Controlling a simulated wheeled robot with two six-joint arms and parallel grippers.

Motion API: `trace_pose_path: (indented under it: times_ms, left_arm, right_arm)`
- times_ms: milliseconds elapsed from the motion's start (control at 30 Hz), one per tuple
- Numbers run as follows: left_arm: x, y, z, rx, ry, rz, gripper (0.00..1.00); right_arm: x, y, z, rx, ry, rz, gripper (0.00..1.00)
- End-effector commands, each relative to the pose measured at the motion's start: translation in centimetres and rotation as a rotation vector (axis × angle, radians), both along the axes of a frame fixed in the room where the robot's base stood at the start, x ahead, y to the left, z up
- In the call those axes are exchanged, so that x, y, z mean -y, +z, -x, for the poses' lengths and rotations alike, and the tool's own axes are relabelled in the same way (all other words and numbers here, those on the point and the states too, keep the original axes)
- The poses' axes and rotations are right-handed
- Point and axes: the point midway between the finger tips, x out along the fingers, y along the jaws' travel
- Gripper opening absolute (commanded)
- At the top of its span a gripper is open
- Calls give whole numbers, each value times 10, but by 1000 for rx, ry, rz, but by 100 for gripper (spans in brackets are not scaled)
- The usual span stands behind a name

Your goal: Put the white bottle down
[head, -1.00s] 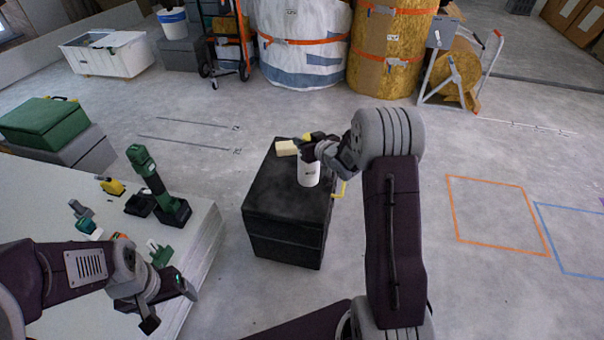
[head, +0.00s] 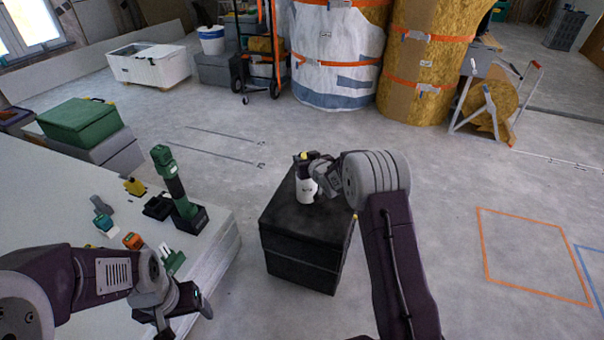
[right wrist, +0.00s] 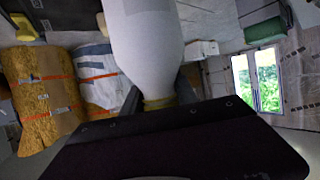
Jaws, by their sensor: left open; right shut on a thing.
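The white bottle (head: 306,190) is upright over the far part of the black box's top (head: 310,218); I cannot tell whether its base touches. My right gripper (head: 307,166) is shut on its upper end. In the right wrist view the bottle (right wrist: 146,45) fills the upper middle, with its yellow neck (right wrist: 158,102) between the fingers of my right gripper (right wrist: 157,92). My left gripper (head: 187,316) is open and empty, near the front right edge of the white table at lower left.
The white table (head: 60,190) carries a green drill (head: 176,188) and several small tools. Large wrapped rolls (head: 337,55) and a hand truck (head: 258,55) stand behind the box. Bare floor lies right of the box, with an orange outline (head: 482,235).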

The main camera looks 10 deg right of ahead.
Motion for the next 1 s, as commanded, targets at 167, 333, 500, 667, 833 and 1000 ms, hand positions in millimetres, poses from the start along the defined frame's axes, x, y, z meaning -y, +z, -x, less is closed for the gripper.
trace_pose_path:
  times_ms: [167,333,500,667,833,1000]
  left_arm:
    - [0,-4,0,0,0,0,78]
    - [0,-12,0,0,0,0,78]
    - [0,-31,0,0,0,0,78]
    - [0,-27,0,0,0,0,78]
    - [0,-30,0,0,0,0,78]
    - [0,-28,0,0,0,0,78]
  right_arm:
    - [-6,-3,-8,4,0,0,0]
    - [-6,-16,-7,2,0,0,0]
    - [-6,-46,-7,2,0,0,0]
    - [-5,-43,-7,3,-1,0,0]
    - [-5,-46,-7,3,-1,0,0]
    - [-5,-46,-6,0,-1,0,56]
